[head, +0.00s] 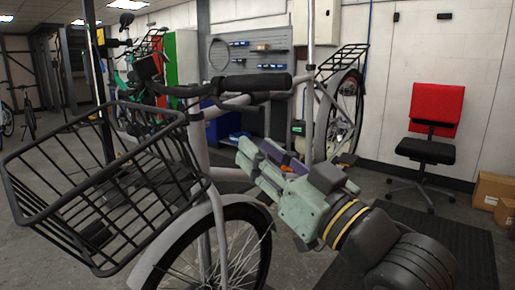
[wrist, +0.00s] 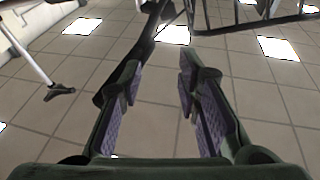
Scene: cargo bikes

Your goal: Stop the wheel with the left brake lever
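A pale bike frame (head: 197,150) with a black front basket (head: 75,215) stands close in the head view. Its black handlebar grip (head: 258,82) points to the right. The brake lever cannot be clearly told from the dark handlebar in the head view. My gripper (head: 246,156) is below the grip, to the right of the head tube, with its fingers pointing up and left. In the wrist view my gripper (wrist: 157,82) is open, with nothing between its purple pads. A dark bar (wrist: 138,50) lies beyond the fingertips and is partly hidden by the left finger; it may be grip or lever.
Basket bars (wrist: 250,14) cross the top right of the wrist view. The front wheel (head: 225,250) is below and left of my arm. A red and black chair (head: 433,125) and cardboard boxes (head: 492,190) stand at the right. A pegboard (head: 250,58) hangs behind.

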